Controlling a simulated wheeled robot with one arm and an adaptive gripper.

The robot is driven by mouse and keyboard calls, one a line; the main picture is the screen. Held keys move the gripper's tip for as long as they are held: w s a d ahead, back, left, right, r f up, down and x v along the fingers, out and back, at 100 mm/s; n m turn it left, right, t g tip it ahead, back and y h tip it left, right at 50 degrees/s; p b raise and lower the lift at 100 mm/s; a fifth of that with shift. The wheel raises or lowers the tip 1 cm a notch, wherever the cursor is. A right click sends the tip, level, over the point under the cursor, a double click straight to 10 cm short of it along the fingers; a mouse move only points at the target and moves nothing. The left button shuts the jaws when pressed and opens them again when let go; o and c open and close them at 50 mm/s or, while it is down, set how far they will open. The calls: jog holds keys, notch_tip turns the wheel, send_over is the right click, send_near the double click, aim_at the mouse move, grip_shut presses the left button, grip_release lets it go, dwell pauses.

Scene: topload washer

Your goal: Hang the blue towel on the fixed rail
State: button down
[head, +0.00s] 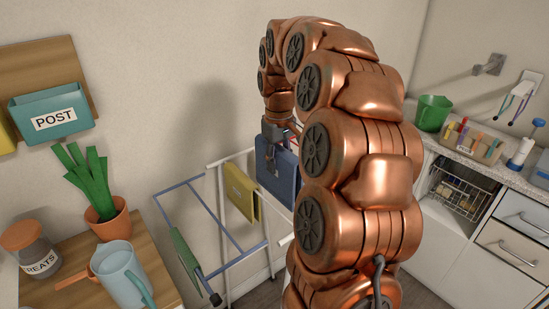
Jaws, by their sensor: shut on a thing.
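The blue towel (284,178) hangs as a flat folded panel in the middle of the head view. My gripper (271,150) is shut on its upper edge, pointing down. A white rack (222,225) stands against the wall, and its top rail (232,158) runs towards the towel. A yellow towel (240,192) hangs on this white rack, just left of the blue towel. I cannot tell whether the blue towel touches the rail or is only in front of it. My copper arm hides the towel's right side and the rack's right part.
A blue-barred frame (222,226) with a green towel (185,255) projects left of the white rack. A wooden table (60,292) holds a potted plant (106,220), jar (36,252) and watering can (122,275). A counter (455,150) stands right.

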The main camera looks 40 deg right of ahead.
jog(key=shift+d+p, duration=1.55)
jog(key=shift+d, duration=2.75)
notch_tip(320, 180, down, 16)
jog(key=b, duration=0.8)
jog(key=shift+r, duration=0.25)
jog(key=shift+s, duration=0.1)
jog(key=c, duration=0.7)
grip_release()
